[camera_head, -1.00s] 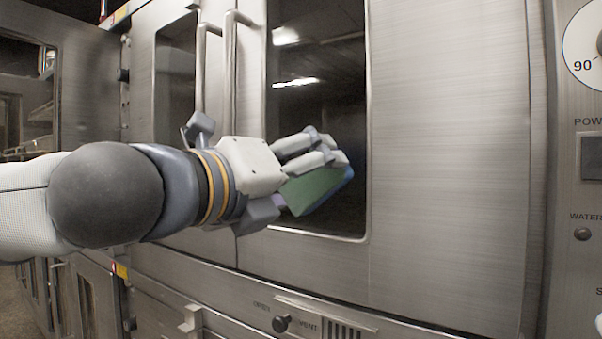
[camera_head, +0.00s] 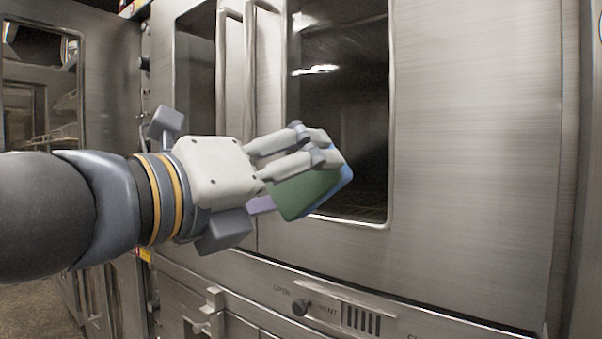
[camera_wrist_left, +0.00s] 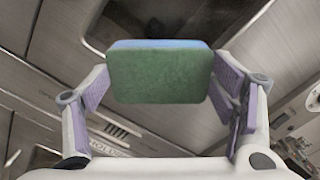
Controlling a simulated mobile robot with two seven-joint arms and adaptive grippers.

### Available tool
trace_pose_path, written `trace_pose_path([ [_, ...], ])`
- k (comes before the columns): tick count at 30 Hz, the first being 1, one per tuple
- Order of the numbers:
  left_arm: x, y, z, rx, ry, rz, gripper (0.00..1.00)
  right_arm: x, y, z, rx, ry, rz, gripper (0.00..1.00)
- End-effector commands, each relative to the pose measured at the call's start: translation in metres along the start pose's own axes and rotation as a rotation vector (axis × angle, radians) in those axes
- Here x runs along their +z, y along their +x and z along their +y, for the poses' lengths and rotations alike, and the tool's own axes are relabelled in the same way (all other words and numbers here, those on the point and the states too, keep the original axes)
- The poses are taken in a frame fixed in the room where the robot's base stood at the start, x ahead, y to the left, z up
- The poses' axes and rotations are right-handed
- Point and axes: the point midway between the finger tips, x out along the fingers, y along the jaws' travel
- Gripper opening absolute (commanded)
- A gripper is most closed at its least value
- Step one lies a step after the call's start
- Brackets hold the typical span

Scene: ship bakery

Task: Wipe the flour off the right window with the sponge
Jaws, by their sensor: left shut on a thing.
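The sponge (camera_head: 306,193), green with a blue layer, is held tilted in my left gripper (camera_head: 300,176) in the head view. In the left wrist view the sponge (camera_wrist_left: 158,77) sits between the two lilac-padded fingers. My left gripper is shut on it. The right window (camera_head: 362,120) is a dark pane in the steel oven door, behind the sponge and fingers, which cover its lower left. I cannot tell whether the sponge touches the glass. No flour is clearly visible on the part that shows. My right gripper is not in view.
Vertical door handles (camera_head: 250,70) stand left of the right window, with another dark window (camera_head: 195,70) beyond them. An open-looking steel panel with a window (camera_head: 40,90) is at far left. The steel right of the window is clear.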

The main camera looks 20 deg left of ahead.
Motion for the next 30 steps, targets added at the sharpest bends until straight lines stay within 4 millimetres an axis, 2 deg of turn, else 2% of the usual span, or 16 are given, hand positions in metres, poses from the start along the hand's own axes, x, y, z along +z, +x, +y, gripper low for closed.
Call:
trace_pose_path([
  [6, 0.000, -0.001, 0.000, 0.000, 0.000, 0.001, 0.48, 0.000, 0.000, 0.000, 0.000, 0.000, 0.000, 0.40],
  [15, 0.001, -0.029, -0.001, -0.002, 0.001, 0.000, 0.48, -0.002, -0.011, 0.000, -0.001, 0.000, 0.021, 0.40],
  [30, -0.001, -0.029, 0.000, 0.000, 0.000, 0.002, 0.48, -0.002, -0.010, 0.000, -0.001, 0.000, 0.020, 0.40],
])
